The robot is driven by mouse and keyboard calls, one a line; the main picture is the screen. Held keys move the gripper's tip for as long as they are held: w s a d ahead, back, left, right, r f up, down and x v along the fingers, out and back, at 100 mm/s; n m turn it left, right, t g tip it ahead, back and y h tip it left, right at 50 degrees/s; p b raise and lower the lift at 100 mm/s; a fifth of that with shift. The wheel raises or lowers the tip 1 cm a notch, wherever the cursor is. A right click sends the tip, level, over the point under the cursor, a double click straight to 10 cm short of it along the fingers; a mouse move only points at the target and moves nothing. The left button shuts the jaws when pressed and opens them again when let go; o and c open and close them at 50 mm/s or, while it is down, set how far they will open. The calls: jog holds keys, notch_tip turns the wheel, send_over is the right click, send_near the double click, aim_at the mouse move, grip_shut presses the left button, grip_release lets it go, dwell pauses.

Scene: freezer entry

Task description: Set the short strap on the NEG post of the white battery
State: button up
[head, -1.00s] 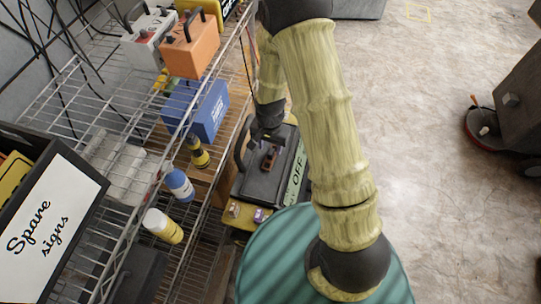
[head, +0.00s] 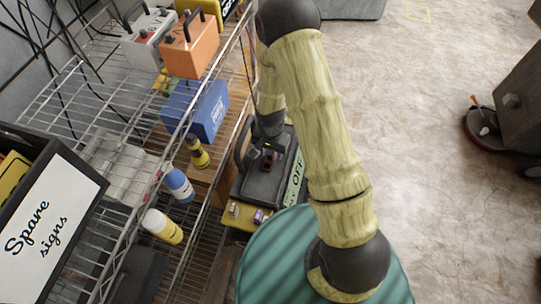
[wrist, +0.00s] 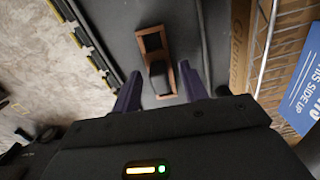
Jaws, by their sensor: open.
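The white battery (head: 148,38) stands on the upper wire shelf at the top left in the head view, with a dark handle on top. Its post markings are too small to read. A copper-brown strap with black pieces (wrist: 172,78) lies on a dark surface in the wrist view; I cannot tell its length class. My gripper (wrist: 160,71) is open, its two purple fingers on either side of the strap's near end. Whether they touch it is unclear. In the head view my arm partly hides this spot on the dark case (head: 262,187).
An orange battery (head: 190,48) stands right beside the white one, and a blue box (head: 205,110) is below. Bottles (head: 163,226) and the "Spare signs" box (head: 50,220) are at left. Black cables hang over the shelf. Open floor lies to the right.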

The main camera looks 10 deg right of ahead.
aim_at(271, 152)
jog(key=shift+c, duration=0.2)
grip_shut()
notch_tip(271, 152, up, 10)
jog(key=shift+r+p, duration=0.1)
jog(key=shift+p, duration=0.35)
dwell(0.7)
jog(key=shift+r+p, duration=1.85)
jog(key=shift+r, duration=0.1)
